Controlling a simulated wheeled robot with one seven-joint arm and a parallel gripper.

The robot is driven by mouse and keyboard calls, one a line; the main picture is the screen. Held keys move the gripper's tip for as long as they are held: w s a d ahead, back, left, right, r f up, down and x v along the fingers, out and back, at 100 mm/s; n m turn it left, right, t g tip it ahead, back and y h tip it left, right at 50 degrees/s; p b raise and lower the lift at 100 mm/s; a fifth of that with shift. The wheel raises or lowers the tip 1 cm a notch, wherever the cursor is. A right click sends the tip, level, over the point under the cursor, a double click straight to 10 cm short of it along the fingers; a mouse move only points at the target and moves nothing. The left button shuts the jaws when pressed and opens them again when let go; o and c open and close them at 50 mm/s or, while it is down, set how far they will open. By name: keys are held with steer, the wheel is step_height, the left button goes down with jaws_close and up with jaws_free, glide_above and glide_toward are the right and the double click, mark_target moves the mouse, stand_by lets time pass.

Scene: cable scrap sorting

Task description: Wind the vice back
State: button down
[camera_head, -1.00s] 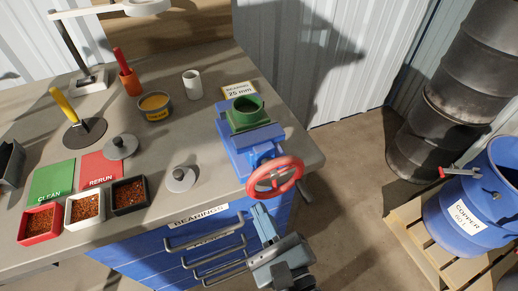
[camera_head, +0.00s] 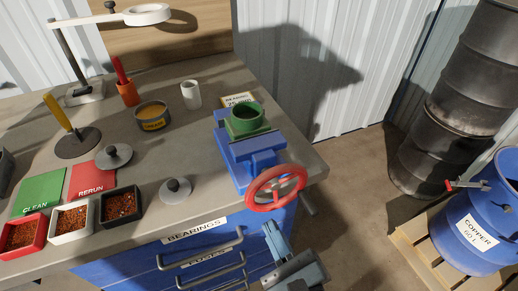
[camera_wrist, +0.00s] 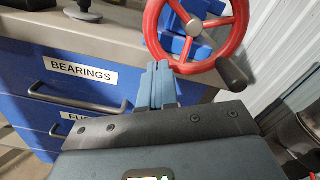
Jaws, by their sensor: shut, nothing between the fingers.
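The blue vice (camera_head: 252,155) is mounted at the right front corner of the bench, with a green ring-shaped part (camera_head: 246,122) at its jaws. Its red handwheel (camera_head: 252,189) faces the front, and a dark crank handle (camera_head: 308,204) sticks out at the wheel's lower right. The handwheel also shows at the top of the wrist view (camera_wrist: 157,38), with the dark handle (camera_wrist: 233,74) at its lower right. My gripper (camera_head: 270,228) is shut and empty, just below the wheel in the head view. In the wrist view its fingertips (camera_wrist: 160,68) point at the wheel's lower rim; contact cannot be told.
Blue drawers with handles (camera_head: 212,257) are below the bench front (camera_head: 150,229). Trays of copper-coloured scrap (camera_head: 72,217), lidded weights (camera_head: 175,190), a tin (camera_head: 153,116) and a white cup (camera_head: 191,95) stand left of the vice. A blue copper drum (camera_head: 480,225) stands right.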

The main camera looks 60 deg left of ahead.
steer(key=s+d+f+b, duration=0.1)
steer(key=d, duration=0.7)
stand_by(0.6)
steer(key=shift+s, duration=0.1)
